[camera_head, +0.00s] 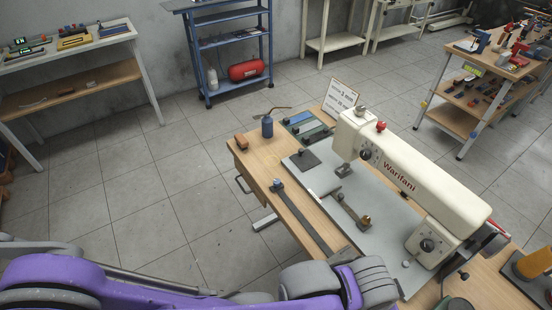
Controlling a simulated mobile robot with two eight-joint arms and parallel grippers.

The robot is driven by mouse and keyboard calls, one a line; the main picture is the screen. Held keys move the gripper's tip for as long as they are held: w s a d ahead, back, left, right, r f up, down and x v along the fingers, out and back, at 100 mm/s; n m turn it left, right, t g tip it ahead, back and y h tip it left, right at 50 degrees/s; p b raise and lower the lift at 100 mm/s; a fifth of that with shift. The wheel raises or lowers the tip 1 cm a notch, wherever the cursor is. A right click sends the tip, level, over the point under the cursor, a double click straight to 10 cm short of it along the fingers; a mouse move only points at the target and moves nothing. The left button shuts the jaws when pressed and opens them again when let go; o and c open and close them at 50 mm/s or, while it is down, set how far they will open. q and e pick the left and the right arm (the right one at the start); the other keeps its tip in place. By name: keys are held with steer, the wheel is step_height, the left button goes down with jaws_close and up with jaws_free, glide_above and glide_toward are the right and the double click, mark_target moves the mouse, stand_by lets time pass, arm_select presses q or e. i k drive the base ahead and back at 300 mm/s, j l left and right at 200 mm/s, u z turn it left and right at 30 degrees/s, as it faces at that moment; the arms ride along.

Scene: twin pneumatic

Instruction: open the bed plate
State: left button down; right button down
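A cream sewing machine (425,190) marked "Warifani" stands on a wooden workbench (262,178), its head toward the back left and its pillar toward the front right. Its flat pale grey bed (378,208) lies under the arm. A small dark square plate (302,159) lies at the bed's far left end, left of the presser foot (344,170). I cannot tell whether this is the bed plate or whether it is raised. My purple and grey arm comes in from the left along the bottom edge. No fingertips of either gripper can be made out.
A long metal bar (303,215) lies along the bench's front left edge. A small brass-knobbed piece (352,212) lies on the bed. The floor left of the bench is clear.

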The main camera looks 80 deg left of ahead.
mark_target(305, 160)
steer(key=u, duration=2.45)
steer(key=i+j, duration=0.85)
steer(key=i, duration=0.15)
